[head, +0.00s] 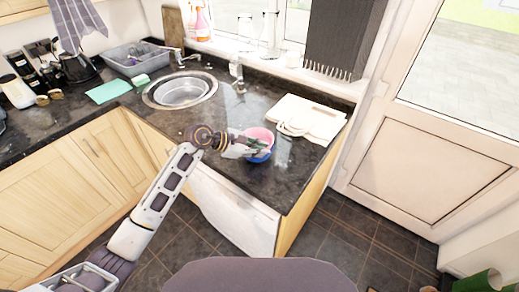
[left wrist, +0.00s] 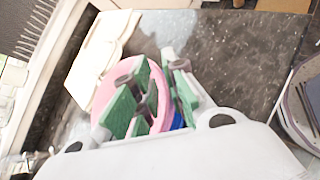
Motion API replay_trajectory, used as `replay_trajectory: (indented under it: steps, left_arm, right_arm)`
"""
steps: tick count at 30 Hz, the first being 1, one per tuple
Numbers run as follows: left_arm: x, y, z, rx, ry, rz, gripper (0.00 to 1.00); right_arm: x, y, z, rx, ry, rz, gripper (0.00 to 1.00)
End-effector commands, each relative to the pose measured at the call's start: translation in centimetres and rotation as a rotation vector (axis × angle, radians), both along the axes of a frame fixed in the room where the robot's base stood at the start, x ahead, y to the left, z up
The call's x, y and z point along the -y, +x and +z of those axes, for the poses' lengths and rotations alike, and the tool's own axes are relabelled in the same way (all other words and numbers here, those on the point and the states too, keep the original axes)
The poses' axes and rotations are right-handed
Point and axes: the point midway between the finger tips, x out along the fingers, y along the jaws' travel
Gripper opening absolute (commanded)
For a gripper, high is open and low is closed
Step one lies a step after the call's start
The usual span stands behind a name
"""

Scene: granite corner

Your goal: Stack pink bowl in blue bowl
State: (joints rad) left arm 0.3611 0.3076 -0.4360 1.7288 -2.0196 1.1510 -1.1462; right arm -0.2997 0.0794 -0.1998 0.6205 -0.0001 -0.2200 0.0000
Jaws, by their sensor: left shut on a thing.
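The pink bowl (head: 261,134) is at the right part of the dark counter, and its round rim also shows in the left wrist view (left wrist: 104,84). The blue bowl (head: 260,158) shows just under and in front of it, mostly hidden; a sliver of blue shows in the left wrist view (left wrist: 178,121). The pink bowl overlaps the blue one, but I cannot tell whether it rests in it or is held just above. My left gripper (head: 258,147) is shut on the pink bowl's near side, its green-padded fingers (left wrist: 143,98) at the rim. My right gripper is not in view.
White cutting boards (head: 309,117) lie just right of the bowls. A round sink (head: 181,92) with a tap is to the left, with a grey dish rack (head: 137,58) behind it. The counter's front edge is close to the bowls. Glass bottles (head: 269,36) stand by the window.

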Motion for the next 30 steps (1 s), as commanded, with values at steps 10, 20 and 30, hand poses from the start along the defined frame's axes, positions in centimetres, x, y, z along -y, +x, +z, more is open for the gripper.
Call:
replay_trajectory:
  steps: [10,20,30]
  left_arm:
    - [0.03,0.03,-0.42,0.003,-0.001,0.000,0.00]
    - [-0.01,0.04,-0.97,0.003,0.000,0.001,0.00]
    - [0.00,0.00,-1.00,0.001,0.001,0.000,0.36]
  right_arm:
    - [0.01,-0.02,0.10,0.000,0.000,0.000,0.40]
    - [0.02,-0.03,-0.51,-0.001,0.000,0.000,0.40]
    - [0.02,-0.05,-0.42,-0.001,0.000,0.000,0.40]
